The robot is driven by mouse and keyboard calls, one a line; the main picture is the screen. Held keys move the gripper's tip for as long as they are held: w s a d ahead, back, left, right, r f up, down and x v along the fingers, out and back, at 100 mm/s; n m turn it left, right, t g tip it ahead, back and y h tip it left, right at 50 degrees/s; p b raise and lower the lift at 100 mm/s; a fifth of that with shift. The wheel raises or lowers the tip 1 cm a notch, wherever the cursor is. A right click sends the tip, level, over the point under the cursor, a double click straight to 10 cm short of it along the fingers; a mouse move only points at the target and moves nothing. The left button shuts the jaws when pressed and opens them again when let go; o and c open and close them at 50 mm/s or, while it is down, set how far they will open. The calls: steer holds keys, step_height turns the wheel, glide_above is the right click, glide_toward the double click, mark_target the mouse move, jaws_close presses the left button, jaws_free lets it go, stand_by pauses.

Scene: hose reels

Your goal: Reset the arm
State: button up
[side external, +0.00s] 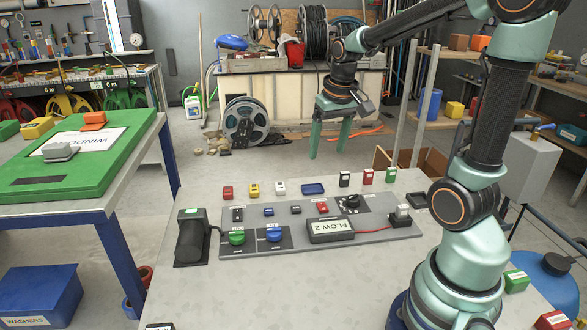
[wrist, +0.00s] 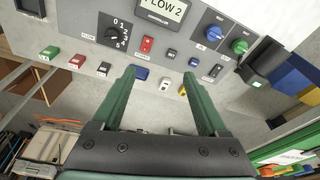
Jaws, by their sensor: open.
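My gripper (side external: 329,152) is raised above the far side of the table, fingers pointing down. Its two green fingers are apart with nothing between them. In the wrist view my gripper (wrist: 160,76) is also open and empty. A blue tray-like piece (side external: 313,189) and a white block (wrist: 165,84) show near the fingertips in the wrist view, but apart below them. The grey control panel (side external: 375,237) lies on the table nearer the base, with a "FLOW 2" display (side external: 330,230), a black dial (side external: 351,202), a green knob (side external: 236,237) and a blue knob (side external: 273,234).
Several small blocks, including a red one (side external: 228,192) and a green one (side external: 391,174), line the table's far side. A black upright device (side external: 192,237) stands at the panel's left. A green board (side external: 85,150) lies on the left bench. A hose reel (side external: 246,122) stands on the floor behind.

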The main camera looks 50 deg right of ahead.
steer(key=s+a+r+n+t, duration=0.1)
steer(key=s+a+r+n, duration=0.1)
steer(key=a, duration=0.5)
steer(key=s+a+r+n+t+y, duration=0.1)
steer(key=s+a+n+t, duration=0.1)
steer(key=a, duration=0.5)
steer(key=shift+s+a+r+n, duration=0.25)
steer(key=shift+a+r+n, duration=0.15)
steer(key=shift+n, duration=0.4)
